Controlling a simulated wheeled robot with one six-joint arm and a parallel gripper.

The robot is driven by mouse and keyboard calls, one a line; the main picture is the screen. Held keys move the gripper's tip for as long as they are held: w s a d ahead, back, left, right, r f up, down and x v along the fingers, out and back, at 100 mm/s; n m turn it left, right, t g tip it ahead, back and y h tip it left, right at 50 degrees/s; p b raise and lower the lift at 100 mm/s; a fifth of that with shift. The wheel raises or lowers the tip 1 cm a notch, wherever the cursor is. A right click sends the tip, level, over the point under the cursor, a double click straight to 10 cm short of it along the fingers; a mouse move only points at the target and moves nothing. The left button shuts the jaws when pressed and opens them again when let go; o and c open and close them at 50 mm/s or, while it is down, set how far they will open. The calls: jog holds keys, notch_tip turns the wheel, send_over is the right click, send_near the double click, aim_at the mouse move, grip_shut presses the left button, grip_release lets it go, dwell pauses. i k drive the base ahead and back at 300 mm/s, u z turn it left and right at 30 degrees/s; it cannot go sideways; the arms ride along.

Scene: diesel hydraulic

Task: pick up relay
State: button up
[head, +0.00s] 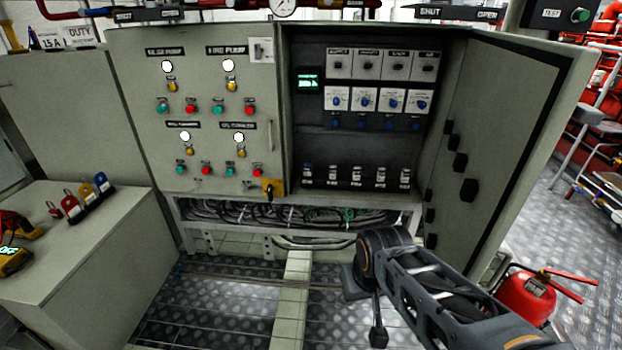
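The open cabinet (285,110) holds rows of small modules, and I cannot tell for certain which one is the relay. A bottom row of small plug-in units (356,176) sits low inside the cabinet. Above it are white-faced modules with blue knobs (364,100) and a top row of grey-white modules (369,65). My arm reaches in from the lower right, in front of the cabinet. Its dark end (378,337), apparently my gripper, hangs low over the floor, apart from the modules. Its fingers are too unclear to read.
The open cabinet door (497,140) stands at the right, with dark handles. A bench (90,245) at left bears padlocks (70,207) and a yellow meter (14,262). A red extinguisher (525,297) stands beside my arm. Cables (300,212) run under the cabinet.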

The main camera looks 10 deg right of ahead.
aim_at(307, 166)
jog(key=k, duration=0.5)
jog(key=u, duration=1)
jog(key=i, duration=2.15)
jog(key=z, duration=0.85)
jog(key=i, duration=0.35)
jog(key=z, duration=0.4)
